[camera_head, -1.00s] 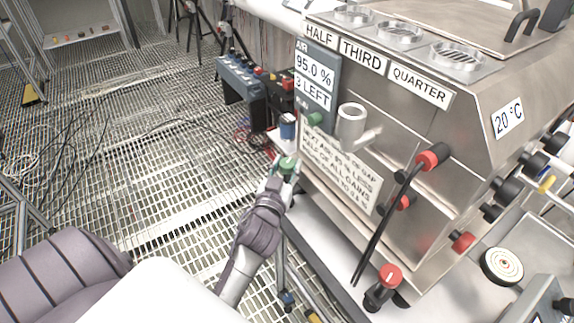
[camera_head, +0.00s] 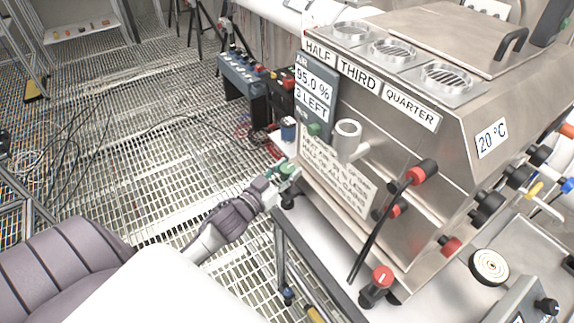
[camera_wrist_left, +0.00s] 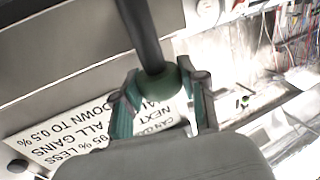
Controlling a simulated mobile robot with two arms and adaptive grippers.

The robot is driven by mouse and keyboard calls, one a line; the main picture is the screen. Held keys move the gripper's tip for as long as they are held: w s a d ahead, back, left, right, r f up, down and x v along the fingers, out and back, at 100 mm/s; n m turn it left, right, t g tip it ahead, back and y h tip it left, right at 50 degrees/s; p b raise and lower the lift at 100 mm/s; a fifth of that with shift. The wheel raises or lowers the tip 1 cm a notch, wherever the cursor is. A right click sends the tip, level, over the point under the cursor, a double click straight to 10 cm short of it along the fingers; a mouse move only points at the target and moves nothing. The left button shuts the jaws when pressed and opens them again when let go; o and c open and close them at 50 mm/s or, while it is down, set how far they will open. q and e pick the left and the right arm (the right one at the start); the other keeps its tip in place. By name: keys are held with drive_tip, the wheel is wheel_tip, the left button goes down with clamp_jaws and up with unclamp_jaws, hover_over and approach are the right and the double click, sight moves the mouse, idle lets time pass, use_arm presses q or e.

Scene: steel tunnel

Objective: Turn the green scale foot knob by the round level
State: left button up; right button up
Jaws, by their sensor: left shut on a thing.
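My left gripper (camera_head: 287,171) is at the near left corner of the steel machine, beside its instruction sign. In the left wrist view, its teal fingers (camera_wrist_left: 162,110) are shut around a rounded green end (camera_wrist_left: 172,82) on a dark rod (camera_wrist_left: 143,35). I cannot tell whether this is the scale foot knob. A round white disc with a small red centre (camera_head: 490,266), possibly the round level, lies far to the right of this gripper. No green knob shows beside that disc. My right gripper is not in view.
The steel machine (camera_head: 470,185) carries red-ended black levers (camera_head: 422,172) and a grey cup (camera_head: 347,135) on its front. A grey device with a black knob (camera_head: 546,306) stands at the lower right. The grating floor (camera_head: 150,190) at left is mostly open.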

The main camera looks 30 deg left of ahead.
use_arm(q)
drive_tip(key=shift+a+r+m+h, duration=0.15)
drive_tip(key=shift+m+h, duration=0.45)
drive_tip(key=shift+h, duration=0.3)
drive_tip(key=shift+h, duration=0.3)
drive_tip(key=o, duration=1.2)
drive_tip(key=shift+c, duration=0.2)
drive_tip(key=v, duration=1.2)
drive_tip(key=shift+r, duration=0.2)
